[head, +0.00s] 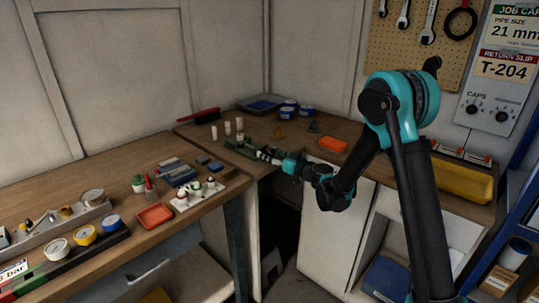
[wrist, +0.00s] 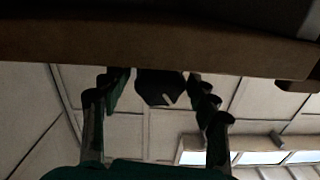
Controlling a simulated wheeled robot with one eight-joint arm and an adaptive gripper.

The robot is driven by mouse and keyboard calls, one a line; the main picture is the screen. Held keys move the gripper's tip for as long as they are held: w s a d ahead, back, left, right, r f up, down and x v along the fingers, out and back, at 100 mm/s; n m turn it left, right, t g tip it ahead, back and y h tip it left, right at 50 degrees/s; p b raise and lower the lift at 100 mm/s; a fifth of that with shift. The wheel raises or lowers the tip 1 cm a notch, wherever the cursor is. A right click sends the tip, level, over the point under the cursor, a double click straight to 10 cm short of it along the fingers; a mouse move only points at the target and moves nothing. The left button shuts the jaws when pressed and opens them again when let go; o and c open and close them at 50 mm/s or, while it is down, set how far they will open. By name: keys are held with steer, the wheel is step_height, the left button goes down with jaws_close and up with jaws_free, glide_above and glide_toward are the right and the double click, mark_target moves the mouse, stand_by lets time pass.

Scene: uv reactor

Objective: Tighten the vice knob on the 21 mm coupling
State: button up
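In the head view a green vice (head: 240,147) sits at the front edge of the back bench. My gripper (head: 268,155) reaches it from the right, at the vice's near end. In the wrist view a dark knob (wrist: 160,88) with a pale pointer line stands between the fingers of my gripper (wrist: 157,80). The fingers are apart, one on each side of the knob, with narrow gaps visible. I cannot tell whether either finger touches it. The 21 mm coupling cannot be made out in either view.
A brown bench edge (wrist: 150,45) crosses the top of the wrist view. An orange tray (head: 333,145) and blue tubs (head: 289,108) stand on the back bench (head: 190,128). A white holder (head: 200,197) and a red tray (head: 155,216) are on the left bench. A job card (head: 514,25) reads 21 mm.

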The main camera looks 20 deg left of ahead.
steer(key=c, duration=0.9)
steer(key=shift+m, duration=1.5)
steer(key=shift+c, duration=0.2)
steer(key=o, duration=1.2)
steer(key=v, duration=1.2)
